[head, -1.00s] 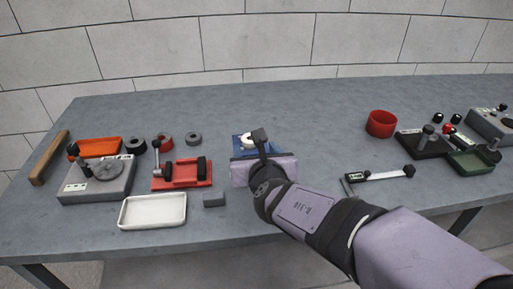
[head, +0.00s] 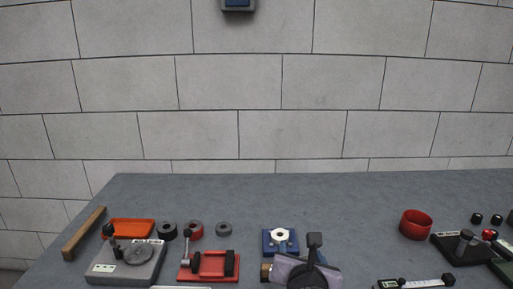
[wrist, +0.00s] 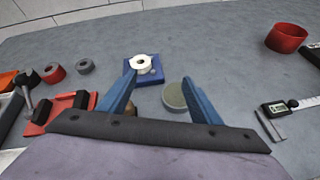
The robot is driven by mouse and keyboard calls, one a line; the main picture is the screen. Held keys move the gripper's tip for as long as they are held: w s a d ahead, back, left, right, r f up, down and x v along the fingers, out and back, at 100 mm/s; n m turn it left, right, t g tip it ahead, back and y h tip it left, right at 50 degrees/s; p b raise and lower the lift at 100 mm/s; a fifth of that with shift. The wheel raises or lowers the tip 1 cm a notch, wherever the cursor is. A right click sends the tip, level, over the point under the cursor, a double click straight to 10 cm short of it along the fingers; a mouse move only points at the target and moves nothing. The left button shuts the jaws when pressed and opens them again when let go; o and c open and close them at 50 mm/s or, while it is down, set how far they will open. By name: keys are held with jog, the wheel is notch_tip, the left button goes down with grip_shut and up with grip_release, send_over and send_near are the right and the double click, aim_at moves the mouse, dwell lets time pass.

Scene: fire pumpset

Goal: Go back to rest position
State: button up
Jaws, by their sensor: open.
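My gripper (wrist: 158,78) is open in the wrist view, its two blue fingers apart with nothing held between them. It also shows at the bottom of the head view (head: 300,268), above the bench, with its fingers mostly hidden. A blue block with a white ring (wrist: 143,63) on it lies beyond the fingertips, and this block also shows in the head view (head: 268,248). A round grey-green disc (wrist: 174,95) lies near the right finger. A brownish piece (wrist: 131,109) is partly hidden behind the left finger.
A red fixture (head: 209,266), a grey device with a dial (head: 120,268), an orange tray (head: 130,227) and several rings stand left on the bench. A red cup (head: 416,224), a caliper (wrist: 290,105) and a black fixture (head: 462,248) are right. The back strip of bench is clear.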

jog(key=s+d+r+m+g+h+p, duration=0.1)
jog(key=s+d+m+g+h+p, duration=0.2)
jog(key=s+d+m+g+p, duration=1.05)
jog(key=s+a+r+m+y+p, duration=0.1)
jog(key=s+a+m+y+p, duration=0.1)
jog(key=m, duration=0.7)
jog(key=s+a+r+m+y+p, duration=0.1)
jog(key=s+a+m+y+p, duration=0.1)
jog(key=s+a+m+p, duration=0.3)
jog(key=a+m, duration=0.2)
jog(key=m, duration=0.2)
jog(key=shift+a+r+t+y+p, duration=0.3)
jog(key=shift+a+r+t+p, duration=0.05)
